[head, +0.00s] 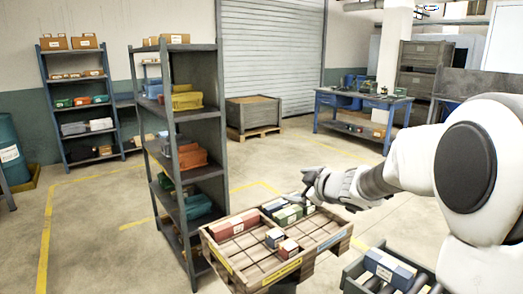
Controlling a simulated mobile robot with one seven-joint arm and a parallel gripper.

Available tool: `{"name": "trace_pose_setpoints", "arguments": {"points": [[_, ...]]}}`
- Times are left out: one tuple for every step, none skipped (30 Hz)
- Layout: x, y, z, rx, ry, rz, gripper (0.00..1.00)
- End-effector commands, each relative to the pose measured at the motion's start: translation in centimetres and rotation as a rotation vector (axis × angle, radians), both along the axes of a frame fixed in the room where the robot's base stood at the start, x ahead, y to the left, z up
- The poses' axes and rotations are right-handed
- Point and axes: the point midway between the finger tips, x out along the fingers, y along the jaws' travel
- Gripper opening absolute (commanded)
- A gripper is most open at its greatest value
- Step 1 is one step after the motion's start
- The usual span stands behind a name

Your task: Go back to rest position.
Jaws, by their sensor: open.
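My gripper (310,187) is at the end of my white arm, which reaches in from the right. It is above the back right part of a wooden compartment tray (226,262). Its fingers are small and dark here, and they show nothing held. Below and beside it, green and white boxes (288,214) stand in the tray; the picture does not show whether the fingers touch them. A long red box (236,224) lies at the tray's back left. Small boxes with white and reddish sides (288,248) stand near the tray's middle.
A grey shelf (185,140) with coloured bins stands close behind the tray on the left. A blue workbench (363,104) stands farther back. Open floor (95,220) lies at left.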

Motion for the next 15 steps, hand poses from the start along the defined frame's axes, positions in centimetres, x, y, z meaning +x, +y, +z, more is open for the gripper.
{"name": "trace_pose_setpoints", "arguments": {"points": [[-0.9,-1.0,1.8,-0.009,-0.007,-0.079,1.00],[-1.5,-1.8,2.5,-0.012,-0.005,-0.130,1.00],[-2.3,-2.7,3.4,-0.012,0.001,-0.196,1.00],[-3.1,-3.4,4.0,-0.011,0.006,-0.244,1.00],[-3.9,-4.1,4.6,-0.009,0.014,-0.291,1.00],[-5.1,-5.0,5.1,-0.003,0.028,-0.353,1.00],[-6.1,-5.6,5.5,0.003,0.040,-0.398,1.00],[-7.2,-6.2,5.8,0.008,0.053,-0.439,1.00],[-8.7,-6.9,6.2,0.020,0.074,-0.496,1.00],[-9.9,-7.4,6.3,0.030,0.093,-0.537,1.00],[-11.1,-7.9,6.4,0.041,0.114,-0.575,1.00],[-12.9,-8.3,6.4,0.058,0.144,-0.623,1.00],[-14.2,-8.6,6.3,0.072,0.169,-0.658,1.00],[-15.6,-8.9,6.1,0.088,0.195,-0.690,1.00],[-17.5,-9.1,5.9,0.108,0.231,-0.729,1.00]]}}
